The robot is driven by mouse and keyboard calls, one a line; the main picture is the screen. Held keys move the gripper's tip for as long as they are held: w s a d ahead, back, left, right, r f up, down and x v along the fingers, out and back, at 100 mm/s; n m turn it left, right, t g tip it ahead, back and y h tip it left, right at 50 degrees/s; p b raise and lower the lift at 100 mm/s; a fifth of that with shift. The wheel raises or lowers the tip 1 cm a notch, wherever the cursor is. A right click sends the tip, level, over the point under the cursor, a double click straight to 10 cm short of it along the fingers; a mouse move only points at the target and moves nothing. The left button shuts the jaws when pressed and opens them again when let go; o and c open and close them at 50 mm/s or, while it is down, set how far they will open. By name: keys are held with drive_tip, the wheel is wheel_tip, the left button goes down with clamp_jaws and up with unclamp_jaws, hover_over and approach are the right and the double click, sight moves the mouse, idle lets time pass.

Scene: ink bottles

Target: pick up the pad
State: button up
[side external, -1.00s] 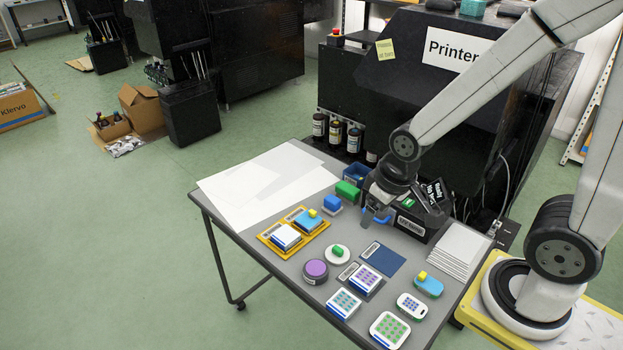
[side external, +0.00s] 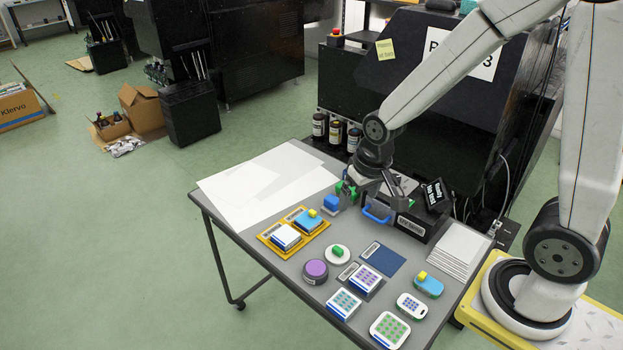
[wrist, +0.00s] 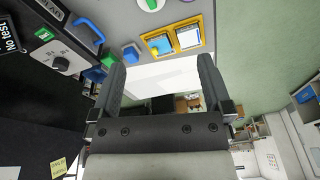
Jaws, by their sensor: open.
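Several block-like pads sit on the grey table, and I cannot tell which one the task means. A blue block on a pale base (side external: 331,203) stands left of my gripper (side external: 372,204); it also shows in the wrist view (wrist: 130,52). A green block (wrist: 108,60) lies beside the left finger in the wrist view and is mostly hidden by my gripper in the side view. A white round pad with a green knob (side external: 337,252) and a blue pad with a yellow knob (side external: 429,286) are nearer the front. My gripper is open and empty above the table's back part.
A yellow tray (side external: 266,238) holds two pads. A dark box with a blue handle (side external: 376,214) stands close to my gripper. White sheets (side external: 233,191) cover the left rear; a paper stack (side external: 459,250) lies right. A purple-topped round item and patterned pads crowd the front.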

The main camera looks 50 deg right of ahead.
drive_tip(key=w+d+f+m+g, duration=0.1)
drive_tip(key=w+d+f+m, duration=0.25)
drive_tip(key=w, duration=0.25)
drive_tip(key=w+d+f+m, duration=0.3)
drive_tip(key=w+d+m, duration=0.1)
drive_tip(key=w, duration=0.3)
drive_tip(key=m+g, duration=0.1)
drive_tip(key=m, duration=0.6)
hover_over(333, 199)
wheel_tip(333, 199, down, 9)
drive_tip(key=shift+a+f, duration=0.1)
drive_tip(key=shift+f, duration=0.1)
drive_tip(key=shift+d+f+m, duration=0.2)
drive_tip(key=shift+f+m, duration=0.1)
drive_tip(key=shift+m, duration=0.05)
drive_tip(key=shift+f, duration=1.25)
drive_tip(key=shift+a+f, duration=0.1)
drive_tip(key=shift+f, duration=2.5)
